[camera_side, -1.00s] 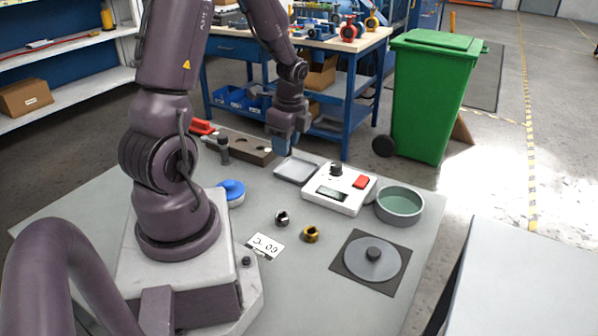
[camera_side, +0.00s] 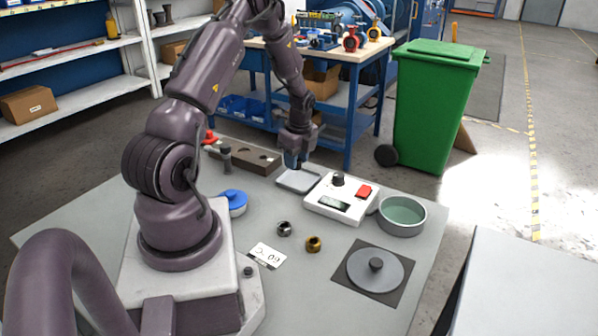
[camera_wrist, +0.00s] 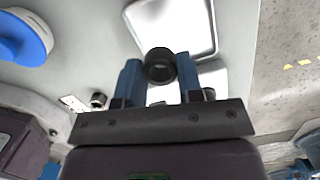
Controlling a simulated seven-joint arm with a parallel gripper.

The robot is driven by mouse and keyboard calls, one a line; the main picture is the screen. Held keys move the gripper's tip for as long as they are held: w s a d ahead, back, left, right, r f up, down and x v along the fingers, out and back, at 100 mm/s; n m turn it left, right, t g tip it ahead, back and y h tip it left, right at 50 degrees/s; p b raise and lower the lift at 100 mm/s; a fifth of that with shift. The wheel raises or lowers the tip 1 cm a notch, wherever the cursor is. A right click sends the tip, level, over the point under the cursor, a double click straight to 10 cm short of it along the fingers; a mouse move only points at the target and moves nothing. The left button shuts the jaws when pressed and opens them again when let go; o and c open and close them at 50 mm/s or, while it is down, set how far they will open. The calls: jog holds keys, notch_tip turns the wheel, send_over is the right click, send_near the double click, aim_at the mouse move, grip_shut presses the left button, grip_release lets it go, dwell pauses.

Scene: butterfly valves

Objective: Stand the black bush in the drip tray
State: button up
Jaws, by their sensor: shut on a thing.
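In the side view the fingers hide the bush. The drip tray (camera_side: 298,182) is a shallow, light grey square tray on the table. In the side view my fingertips are at its back edge, seemingly above it; the exact height is hard to tell.
A white box with a knob and red button (camera_side: 342,198) stands right of the tray, then a round grey dish (camera_side: 402,216). A dark block with holes (camera_side: 250,158) lies left of the tray. A blue-lidded item (camera_side: 233,202), steel nut (camera_side: 284,229) and brass nut (camera_side: 313,244) stand nearer.

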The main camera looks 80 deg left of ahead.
aim_at(298, 181)
jog(key=shift+w+a+f, duration=0.3)
jog(key=shift+a+f, duration=0.05)
jog(key=shift+f, duration=0.2)
jog(key=shift+w+a+f, duration=0.25)
jog(key=shift+a+f, duration=0.05)
jog(key=shift+f, duration=1.8)
jog(key=o, duration=0.9)
jog(key=shift+f, duration=0.15)
jog(key=shift+o, duration=0.2)
